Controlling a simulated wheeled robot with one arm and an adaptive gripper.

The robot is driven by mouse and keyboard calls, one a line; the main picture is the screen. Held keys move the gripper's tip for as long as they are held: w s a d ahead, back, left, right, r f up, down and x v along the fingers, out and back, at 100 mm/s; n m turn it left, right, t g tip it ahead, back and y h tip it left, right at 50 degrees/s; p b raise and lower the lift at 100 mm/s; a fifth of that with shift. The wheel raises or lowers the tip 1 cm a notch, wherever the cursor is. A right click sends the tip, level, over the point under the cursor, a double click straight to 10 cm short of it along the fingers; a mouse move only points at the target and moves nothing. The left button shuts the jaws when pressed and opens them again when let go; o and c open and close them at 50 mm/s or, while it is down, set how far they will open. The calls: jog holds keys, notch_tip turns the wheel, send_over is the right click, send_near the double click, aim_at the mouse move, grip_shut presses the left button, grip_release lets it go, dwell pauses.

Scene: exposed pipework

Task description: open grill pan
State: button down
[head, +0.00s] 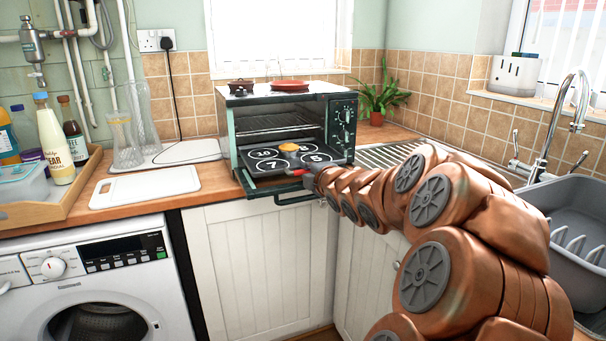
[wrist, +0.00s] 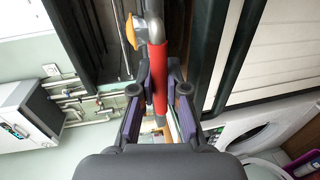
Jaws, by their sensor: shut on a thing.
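The small countertop oven (head: 290,122) stands open at the front on the worktop. A dark flat pan with white numbered circles (head: 267,166) shows at its opening, with a small yellow-orange item (head: 289,147) above it. My gripper (head: 308,178) is at the front right of the oven opening. In the wrist view my gripper (wrist: 159,98) is shut on a red handle (wrist: 158,75), with a pad on each side. A grey metal bend (wrist: 152,27) joins the handle's upper end. Where the handle attaches to the pan is unclear.
A dark bar (head: 278,197) crosses low in front of the oven. A white board (head: 146,187) and a bottle tray (head: 70,199) lie left. A red dish (head: 290,85) sits on the oven. A plant (head: 378,100) and sink drainer stand right.

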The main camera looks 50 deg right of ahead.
jog(key=shift+s+a, duration=0.3)
jog(key=shift+s, duration=0.3)
jog(key=c, duration=1.4)
grip_release()
jog(key=shift+v, duration=3.75)
